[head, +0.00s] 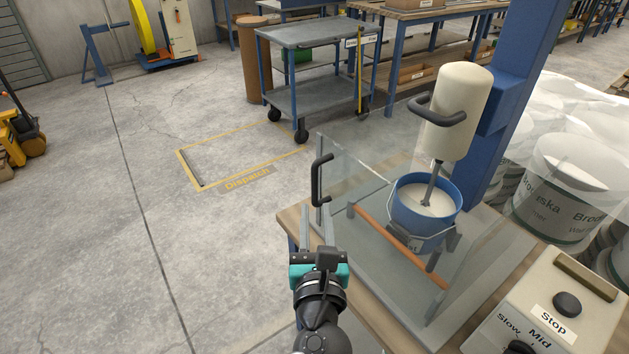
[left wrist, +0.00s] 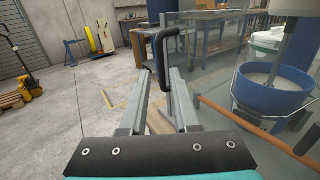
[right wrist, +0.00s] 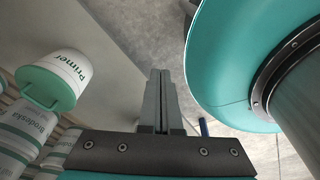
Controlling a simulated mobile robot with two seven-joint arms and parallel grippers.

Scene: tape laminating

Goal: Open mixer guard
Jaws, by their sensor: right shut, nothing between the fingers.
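The mixer guard (head: 360,160) is a clear panel in front of the mixer, standing closed across its left side as far as I can tell. Its black C-shaped handle (head: 317,180) shows upright at the panel's left edge, and it also shows in the left wrist view (left wrist: 158,46). My left gripper (head: 316,228) is just below and in front of the handle. Its fingers are apart and empty in the left wrist view (left wrist: 161,74), with the handle just beyond the tips. My right gripper (right wrist: 158,76) is shut and empty, seen only in the right wrist view.
Behind the guard, a cream mixer head (head: 453,105) reaches into a blue bucket (head: 412,222). An orange bar (head: 395,240) crosses low in front. A control box (head: 545,315) stands at right. White primer tubs (right wrist: 55,80) show at right. Open floor lies left.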

